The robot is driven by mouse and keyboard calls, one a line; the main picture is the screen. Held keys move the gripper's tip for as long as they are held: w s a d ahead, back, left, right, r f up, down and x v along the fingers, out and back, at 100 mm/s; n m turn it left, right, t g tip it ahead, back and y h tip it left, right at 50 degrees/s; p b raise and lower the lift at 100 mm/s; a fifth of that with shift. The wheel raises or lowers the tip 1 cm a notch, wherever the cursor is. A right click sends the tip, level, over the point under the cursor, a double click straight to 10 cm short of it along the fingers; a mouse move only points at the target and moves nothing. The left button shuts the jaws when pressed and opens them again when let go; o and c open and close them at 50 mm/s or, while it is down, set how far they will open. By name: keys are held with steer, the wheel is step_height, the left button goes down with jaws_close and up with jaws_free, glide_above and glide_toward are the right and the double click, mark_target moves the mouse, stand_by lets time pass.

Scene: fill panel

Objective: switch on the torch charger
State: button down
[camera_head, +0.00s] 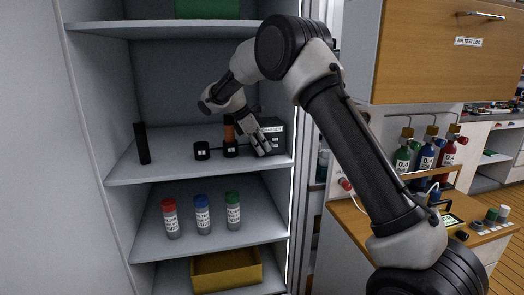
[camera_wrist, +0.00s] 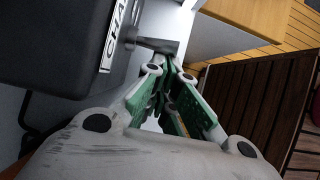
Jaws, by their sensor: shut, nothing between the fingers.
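The charger is a dark grey box (camera_head: 271,131) with a white label at the right end of the middle shelf. In the wrist view the charger (camera_wrist: 60,45) fills the upper left, with its label partly cut off. A small dark flat piece (camera_wrist: 157,45) shows at its edge, just beyond my fingertips; I cannot tell whether it is the switch. My gripper (camera_head: 264,148) is shut and empty, pointing down in front of the box. In the wrist view its green-padded fingers (camera_wrist: 170,68) meet close beside the box; contact is unclear. An orange-and-black torch (camera_head: 229,132) stands left of my gripper.
A black cylinder (camera_head: 142,143) and a small black labelled holder (camera_head: 201,150) stand on the same shelf (camera_head: 170,174). Capped bottles (camera_head: 202,215) stand on the shelf below, above a yellow bin (camera_head: 227,272). The cabinet's right side wall is close to the charger.

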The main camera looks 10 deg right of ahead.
stand_by(0.3)
steer(key=shift+w+r, duration=0.1)
steer(key=shift+r, duration=0.7)
steer(key=shift+r, duration=0.1)
